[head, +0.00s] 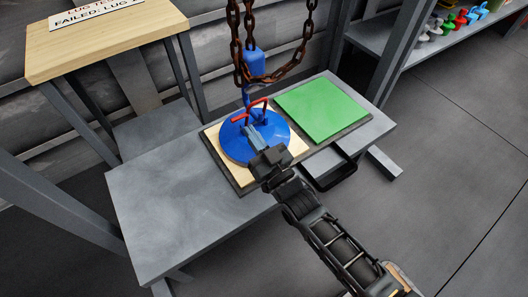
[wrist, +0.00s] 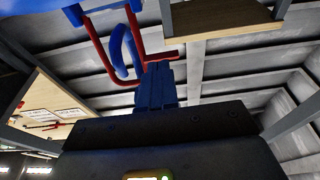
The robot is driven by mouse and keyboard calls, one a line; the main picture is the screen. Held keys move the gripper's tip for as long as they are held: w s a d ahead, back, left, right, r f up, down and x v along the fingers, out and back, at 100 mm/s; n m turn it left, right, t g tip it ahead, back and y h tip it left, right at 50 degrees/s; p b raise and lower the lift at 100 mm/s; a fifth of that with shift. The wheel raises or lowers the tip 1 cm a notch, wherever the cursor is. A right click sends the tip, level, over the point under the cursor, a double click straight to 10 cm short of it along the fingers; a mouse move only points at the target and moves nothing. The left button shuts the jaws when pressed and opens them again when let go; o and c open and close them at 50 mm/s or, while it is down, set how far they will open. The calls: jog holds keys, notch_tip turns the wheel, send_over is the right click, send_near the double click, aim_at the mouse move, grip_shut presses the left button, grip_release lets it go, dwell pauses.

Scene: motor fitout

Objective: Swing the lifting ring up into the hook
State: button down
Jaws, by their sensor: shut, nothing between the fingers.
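A round blue motor body (head: 238,148) sits on a pale square board on the bench. A red lifting ring (head: 258,101) stands over its top; its red bars also show in the wrist view (wrist: 98,52). A blue hook block (head: 254,62) hangs from the rusty chain above, and its lower end is close to the ring. A curved blue piece, apparently the hook, shows among the red bars in the wrist view (wrist: 119,48). I cannot tell whether the ring is over the hook. My gripper (head: 249,130) is shut and empty, its blue-grey fingertips beside the ring, above the motor.
A green square pad (head: 323,109) lies to the right on the same dark mat. The bench's left part (head: 160,205) is clear. The rusty chain (head: 285,68) loops above. A wooden-topped table (head: 105,45) with a sign stands back left; a shelf with coloured items is at back right.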

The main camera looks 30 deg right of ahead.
aim_at(241, 117)
jog(key=shift+x, duration=1.25)
jog(key=p, duration=0.1)
jog(key=r+g+p, duration=0.1)
jog(key=shift+w+p, duration=0.3)
jog(key=shift+p, duration=0.05)
jog(key=shift+w+r+p, duration=0.1)
jog(key=shift+w+p, duration=0.2)
jog(key=shift+p, duration=0.2)
jog(key=shift+w, duration=0.25)
